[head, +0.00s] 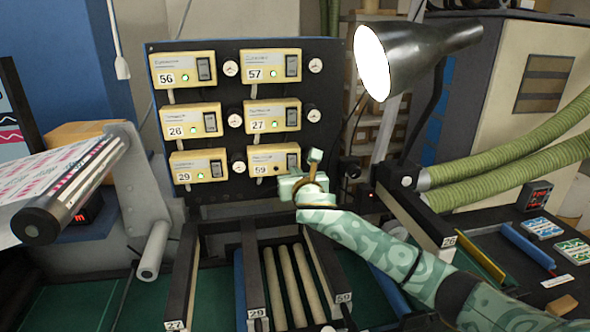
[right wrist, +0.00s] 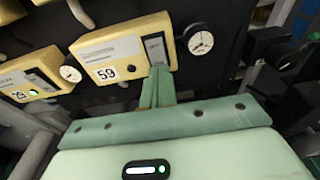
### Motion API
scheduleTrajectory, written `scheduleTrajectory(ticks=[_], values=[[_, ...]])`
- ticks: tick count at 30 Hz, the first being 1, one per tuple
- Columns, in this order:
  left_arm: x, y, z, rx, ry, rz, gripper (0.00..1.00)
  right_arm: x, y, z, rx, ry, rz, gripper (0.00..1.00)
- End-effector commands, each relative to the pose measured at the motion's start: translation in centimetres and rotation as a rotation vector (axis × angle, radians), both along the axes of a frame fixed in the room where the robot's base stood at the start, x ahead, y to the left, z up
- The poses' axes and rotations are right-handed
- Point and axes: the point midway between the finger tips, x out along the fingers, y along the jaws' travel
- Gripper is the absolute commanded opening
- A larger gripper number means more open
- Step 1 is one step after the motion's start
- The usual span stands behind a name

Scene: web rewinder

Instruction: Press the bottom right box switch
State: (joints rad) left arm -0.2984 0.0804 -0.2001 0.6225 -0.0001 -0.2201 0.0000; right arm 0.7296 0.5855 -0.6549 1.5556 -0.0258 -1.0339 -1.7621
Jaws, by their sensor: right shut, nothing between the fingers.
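The bottom right box, numbered 59 (head: 268,161), is a cream box on the black panel; it also shows in the right wrist view (right wrist: 112,52). Its dark rocker switch (right wrist: 155,48) is at the box's right side. My right gripper (right wrist: 158,72) is shut and empty, its fingertips at the lower end of this switch in the picture. I cannot tell whether they touch it. In the head view my right gripper (head: 300,175) is just below and right of the box. The box's small lamp looks dark in the wrist view. My left gripper is out of view.
Several similar boxes with switches and round dials fill the panel (head: 220,90). A desk lamp (head: 410,55) stands to the upper right. A printed web roll (head: 70,190) is at the left. Rollers (head: 285,285) lie below the panel, green hoses (head: 510,165) to the right.

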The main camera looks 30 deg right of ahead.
Motion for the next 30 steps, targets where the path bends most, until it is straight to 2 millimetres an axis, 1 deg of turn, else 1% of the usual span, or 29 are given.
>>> scheduleTrajectory(ticks=[3, 6, 16, 19, 21, 22, 24, 30], values=[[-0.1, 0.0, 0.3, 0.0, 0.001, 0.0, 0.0, 0.9, -0.2, -0.1, 0.0, 0.001, 0.0, 0.0], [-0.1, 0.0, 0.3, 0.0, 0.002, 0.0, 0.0, 1.2, -0.3, -0.1, 0.0, 0.0, 0.0, 0.0], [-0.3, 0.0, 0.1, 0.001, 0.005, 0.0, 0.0, 1.2, -0.3, -0.3, -0.001, -0.002, 0.0, 0.0], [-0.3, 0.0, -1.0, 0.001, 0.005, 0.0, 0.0, 1.4, -0.4, -0.7, -0.005, -0.024, 0.0, 0.0], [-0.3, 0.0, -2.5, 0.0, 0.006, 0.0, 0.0, 1.6, -0.4, -1.1, -0.013, -0.058, 0.0, 0.0], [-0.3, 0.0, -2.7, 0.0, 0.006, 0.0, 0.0, 1.6, -0.4, -1.0, -0.016, -0.066, -0.001, 0.0], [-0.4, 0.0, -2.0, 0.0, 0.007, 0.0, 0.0, 1.6, -0.4, -0.4, -0.016, -0.063, -0.001, 0.0], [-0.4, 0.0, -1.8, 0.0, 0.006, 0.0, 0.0, 1.6, -0.5, -0.2, -0.016, -0.063, -0.001, 0.0]])
